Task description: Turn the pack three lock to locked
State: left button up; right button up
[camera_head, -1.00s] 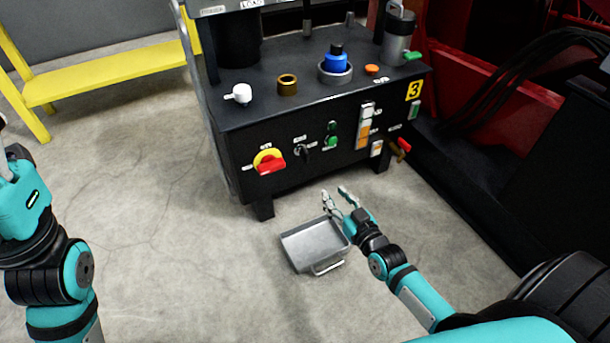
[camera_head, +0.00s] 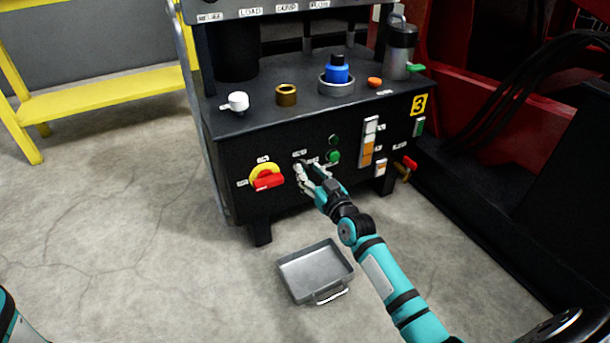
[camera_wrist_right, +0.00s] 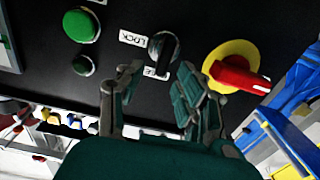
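The lock switch is a small black knob (camera_wrist_right: 163,47) on the dark front panel of the pack marked 3 (camera_head: 419,104). In the right wrist view a LOCK label (camera_wrist_right: 136,39) is on its left and a partly covered label is below it. I cannot tell for sure which label the knob points at. My right gripper (camera_wrist_right: 158,73) is open, with its fingers apart on either side just short of the knob. In the head view the right gripper (camera_head: 309,168) is at the panel and largely hides the knob. My left gripper is out of view.
A red handle on a yellow disc (camera_head: 267,178) is close by the knob. A green button (camera_head: 333,156) is on its other side. A metal tray (camera_head: 314,271) lies on the floor below. A white knob (camera_head: 237,101), brass ring (camera_head: 286,94) and blue part (camera_head: 337,70) are on top.

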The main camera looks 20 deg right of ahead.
aim_at(307, 169)
jog(key=shift+w+b, duration=0.6)
jog(key=shift+w, duration=1)
grip_shut()
